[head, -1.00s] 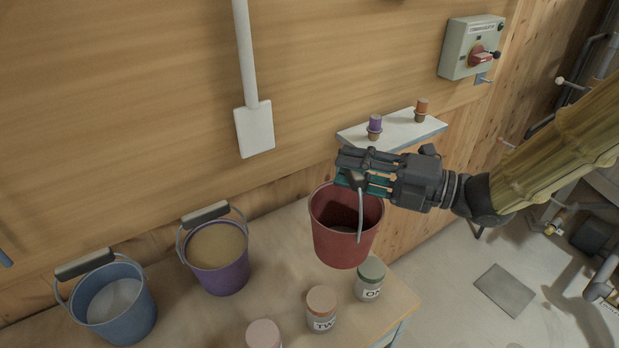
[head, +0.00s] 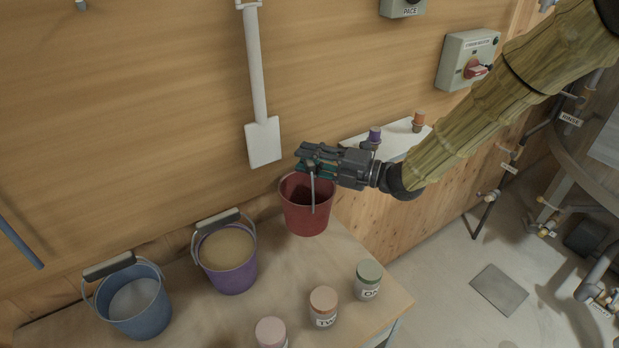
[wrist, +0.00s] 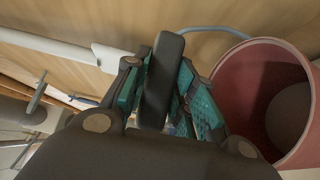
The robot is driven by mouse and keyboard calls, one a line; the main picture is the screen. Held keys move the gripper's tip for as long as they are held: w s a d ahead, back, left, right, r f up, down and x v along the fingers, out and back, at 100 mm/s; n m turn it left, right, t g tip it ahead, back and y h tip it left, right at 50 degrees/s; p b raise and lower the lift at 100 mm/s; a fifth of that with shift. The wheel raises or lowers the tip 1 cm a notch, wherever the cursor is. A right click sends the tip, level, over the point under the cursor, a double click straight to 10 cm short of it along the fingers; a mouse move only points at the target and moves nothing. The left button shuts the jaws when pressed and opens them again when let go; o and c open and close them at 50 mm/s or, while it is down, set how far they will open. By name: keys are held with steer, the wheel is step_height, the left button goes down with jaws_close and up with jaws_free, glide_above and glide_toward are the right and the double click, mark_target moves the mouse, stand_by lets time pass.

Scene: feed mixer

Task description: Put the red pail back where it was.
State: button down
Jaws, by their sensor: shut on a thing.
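The red pail (head: 306,217) hangs from my gripper (head: 308,160) in the head view, near the back right of the wooden table (head: 262,312). My gripper is shut on the pail's dark handle grip. The pail looks close to upright; I cannot tell whether its base touches the table. In the wrist view the dark grip (wrist: 162,80) lies between my fingers, and the pail's inside (wrist: 262,95) shows at the right. The purple pail (head: 229,277), holding tan feed, stands to its left. The blue pail (head: 138,312), holding pale contents, stands further left.
Several labelled jars stand along the table's front right, among them a green-lidded one (head: 368,280) and an orange-lidded one (head: 323,306). A white shovel (head: 264,143) hangs on the wall behind. A small shelf (head: 400,146) with two capped bottles is right of the pail.

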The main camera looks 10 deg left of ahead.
mark_target(308, 187)
steer(key=shift+d+f, duration=0.1)
steer(key=shift+f, duration=0.45)
steer(key=shift+s+f+p, duration=0.4)
steer(key=shift+f, duration=0.1)
steer(key=shift+w+f, duration=0.2)
steer(key=shift+f, duration=0.6)
step_height(308, 187, down, 3)
steer(key=shift+s+r+p, duration=0.15)
steer(key=shift+r+p, duration=0.05)
steer(key=shift+p, duration=0.55)
steer(key=shift+w+f+p, duration=0.25)
steer(key=shift+f+p, duration=0.1)
steer(key=shift+p, duration=0.1)
steer(key=shift+a+f, duration=0.1)
steer(key=shift+a, duration=0.1)
steer(key=shift+f, duration=0.1)
steer(key=c, duration=1.2)
jaws_free()
steer(key=shift+o, duration=0.2)
